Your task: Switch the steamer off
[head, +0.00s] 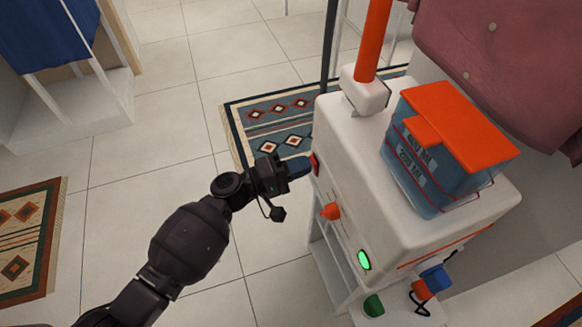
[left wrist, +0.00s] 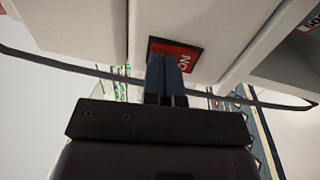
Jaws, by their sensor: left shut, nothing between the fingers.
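The steamer (head: 345,150) is a white box with an orange pole and a blue water tank (head: 425,165) under an orange lid. A small red switch (head: 315,163) is on its side facing my left arm. The switch also shows in the left wrist view (left wrist: 190,52), with white letters partly hidden by the fingers. Below it are an orange knob (head: 330,211) and a lit green lamp (head: 364,260). My left gripper (head: 306,166) is shut and empty, its blue fingertips right at the red switch. I cannot tell whether they touch it. My right gripper is out of view.
The steamer stands on a white rack (head: 325,262) with small coloured items low at the right. A maroon garment (head: 495,60) hangs behind. A patterned rug (head: 265,125) lies behind the gripper, another (head: 28,235) at far left. The tiled floor between is clear.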

